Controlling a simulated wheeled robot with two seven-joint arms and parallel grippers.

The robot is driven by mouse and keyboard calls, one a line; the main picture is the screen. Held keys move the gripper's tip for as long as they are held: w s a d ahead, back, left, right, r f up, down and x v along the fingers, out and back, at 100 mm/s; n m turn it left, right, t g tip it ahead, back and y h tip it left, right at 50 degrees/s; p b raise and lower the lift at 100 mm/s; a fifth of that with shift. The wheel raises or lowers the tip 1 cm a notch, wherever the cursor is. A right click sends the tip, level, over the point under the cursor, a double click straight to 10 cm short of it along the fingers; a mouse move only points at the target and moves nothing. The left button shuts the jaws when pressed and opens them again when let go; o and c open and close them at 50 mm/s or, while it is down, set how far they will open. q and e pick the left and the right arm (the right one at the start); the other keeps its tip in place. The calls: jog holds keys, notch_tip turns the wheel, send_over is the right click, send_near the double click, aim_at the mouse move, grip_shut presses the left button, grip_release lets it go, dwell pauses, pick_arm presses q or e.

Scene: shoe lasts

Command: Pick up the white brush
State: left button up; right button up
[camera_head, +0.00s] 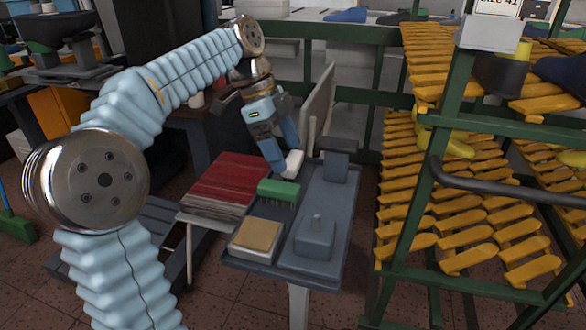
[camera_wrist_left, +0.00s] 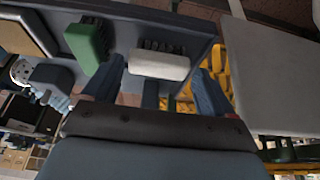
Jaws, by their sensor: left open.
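The white brush (camera_head: 293,163) lies near the far end of the grey bench top, just beyond a green brush (camera_head: 279,190). My left gripper (camera_head: 283,156) points down over it from the far left, its fingertips close to the brush and partly hiding it. In the left wrist view the white brush (camera_wrist_left: 160,66) lies crosswise between the two blue fingers of my open left gripper (camera_wrist_left: 158,76), with its dark bristles facing away. Whether a finger touches it, I cannot tell. My right gripper does not show.
An upright panel (camera_head: 318,95) rises behind.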

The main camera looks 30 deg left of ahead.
pick_arm(q)
jog(key=shift+x, duration=1.5)
jog(key=shift+s, duration=0.1)
jog(key=c, duration=0.8)
jog(key=shift+r, duration=0.3)
notch_tip(320, 180, up, 3)
jog(key=shift+f+p, duration=0.2)
jog(key=shift+p, duration=0.1)
jog(key=s+d+r+b, duration=0.1)
jog(key=s+d+r, duration=0.3)
jog(key=s+r, duration=0.5)
jog(key=s, duration=0.4)
jog(key=shift+s+r, duration=0.2)
jog(key=shift+r, duration=0.2)
